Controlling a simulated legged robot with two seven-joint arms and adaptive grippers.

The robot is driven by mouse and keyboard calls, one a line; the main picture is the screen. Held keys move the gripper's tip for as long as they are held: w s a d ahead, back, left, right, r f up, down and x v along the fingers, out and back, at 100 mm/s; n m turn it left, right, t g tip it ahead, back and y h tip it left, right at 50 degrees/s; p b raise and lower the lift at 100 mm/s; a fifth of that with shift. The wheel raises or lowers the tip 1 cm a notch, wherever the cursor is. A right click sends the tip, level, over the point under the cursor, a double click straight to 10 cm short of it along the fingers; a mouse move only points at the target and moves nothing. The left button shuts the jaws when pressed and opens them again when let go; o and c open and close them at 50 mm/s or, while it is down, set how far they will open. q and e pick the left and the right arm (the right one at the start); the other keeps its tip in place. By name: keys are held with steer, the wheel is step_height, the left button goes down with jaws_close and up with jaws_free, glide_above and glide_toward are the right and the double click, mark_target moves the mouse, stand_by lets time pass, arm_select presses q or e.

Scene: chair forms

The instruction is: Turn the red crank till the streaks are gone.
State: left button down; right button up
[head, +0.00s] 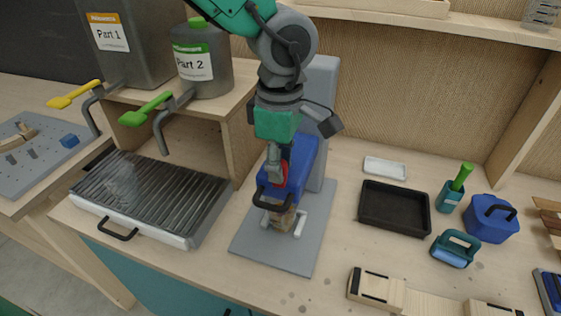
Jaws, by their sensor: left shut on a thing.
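The red crank (282,176) shows as a small red patch on the side of a blue mixer head (302,172), mostly covered by my gripper. My left gripper (274,180) comes down from above and is shut on the red crank. The blue head is on a grey stand with a grey base plate (262,243). Below the head is a brownish mass (284,218) beside white brackets; whether it has streaks is too small to tell. My right gripper is not in view.
A ribbed drain tray (150,195) stands left, under the Part 1 (112,35) and Part 2 (194,65) containers with yellow and green taps.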

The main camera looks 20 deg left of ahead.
arm_select(q)
steer(key=d+n+p, duration=0.1)
steer(key=n+p, duration=0.1)
steer(key=w+d+n+p, duration=0.1)
steer(key=n+p, duration=0.1)
steer(key=n, duration=0.1)
steer(key=shift+w+d+r+n+p, duration=0.2)
steer(key=shift+n+p, duration=0.1)
steer(key=shift+p, duration=0.1)
steer(key=shift+w+d+n+p, duration=0.3)
steer(key=shift+w+n+p, duration=0.05)
steer(key=shift+n, duration=0.55)
steer(key=shift+w+d+f+n, duration=0.1)
steer(key=shift+w+n, duration=0.8)
steer(key=shift+n, duration=1.15)
steer(key=shift+w+d+f+n, duration=0.1)
steer(key=shift+w+n, duration=0.8)
steer(key=shift+n, duration=1.1)
steer(key=shift+w+d+n, duration=0.1)
steer(key=shift+w+n, duration=0.8)
steer(key=shift+n, duration=1.15)
